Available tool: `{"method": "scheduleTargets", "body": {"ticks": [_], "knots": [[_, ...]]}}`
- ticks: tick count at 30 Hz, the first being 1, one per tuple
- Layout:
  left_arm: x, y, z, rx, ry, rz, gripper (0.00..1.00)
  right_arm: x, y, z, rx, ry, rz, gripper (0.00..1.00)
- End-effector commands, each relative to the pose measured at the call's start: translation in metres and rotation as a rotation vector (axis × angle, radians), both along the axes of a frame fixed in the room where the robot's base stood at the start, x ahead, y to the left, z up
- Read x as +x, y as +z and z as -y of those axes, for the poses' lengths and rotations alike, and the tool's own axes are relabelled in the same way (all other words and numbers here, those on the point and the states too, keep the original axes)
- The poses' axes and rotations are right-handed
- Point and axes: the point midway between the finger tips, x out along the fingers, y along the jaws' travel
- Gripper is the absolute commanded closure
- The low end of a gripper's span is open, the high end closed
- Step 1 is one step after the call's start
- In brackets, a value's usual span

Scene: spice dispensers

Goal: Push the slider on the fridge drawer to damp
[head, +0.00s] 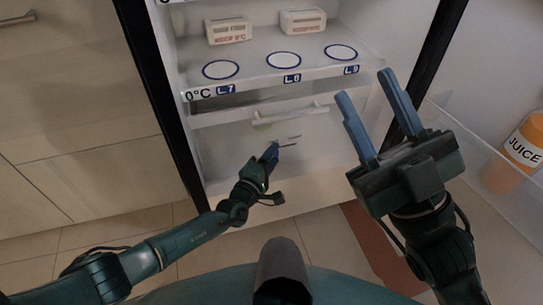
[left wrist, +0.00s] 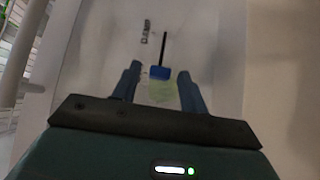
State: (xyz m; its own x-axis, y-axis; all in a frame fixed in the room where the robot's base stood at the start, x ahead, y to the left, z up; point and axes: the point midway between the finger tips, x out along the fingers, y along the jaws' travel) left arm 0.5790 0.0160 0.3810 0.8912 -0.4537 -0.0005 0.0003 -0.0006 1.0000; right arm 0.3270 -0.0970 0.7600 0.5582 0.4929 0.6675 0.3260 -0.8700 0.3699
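The fridge drawer (head: 325,157) is a pale front panel low in the open fridge, with a handle (head: 290,115) along its top. In the left wrist view, the blue slider (left wrist: 160,72) sits at the near end of a dark slot (left wrist: 165,45). A small marking (left wrist: 146,32) lies beside the slot, too small to read. My left gripper (head: 270,155) is at the drawer front; in the left wrist view its fingers (left wrist: 159,78) are apart, one on each side of the slider. Contact cannot be told. My right gripper (head: 363,86) is open and empty, in front of the fridge's right side.
Above the drawer, a shelf (head: 270,84) has circles marked L7, L8 and L9 and two white boxes (head: 229,31) (head: 303,21). A juice bottle (head: 525,142) stands in the door rack at right. Cabinets (head: 80,150) stand at left.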

Motion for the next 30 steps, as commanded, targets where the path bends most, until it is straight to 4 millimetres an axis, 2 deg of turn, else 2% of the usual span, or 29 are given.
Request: {"method": "scheduleTargets", "body": {"ticks": [2, 15, 30], "knots": [[-0.0001, 0.0, 0.0, 0.0, 0.0, 0.0, 0.64, 0.0, 0.0, -0.0001, 0.001, 0.001, 0.0, 0.64], [0.0001, 0.0001, -0.0002, 0.0, 0.0, 0.0, 1.0, -0.0003, -0.0002, -0.0007, 0.001, 0.003, -0.001, 0.64], [-0.0003, 0.0006, -0.0031, 0.0, 0.0, 0.001, 1.0, -0.0004, 0.0003, -0.0009, 0.001, 0.003, -0.002, 0.64]]}}
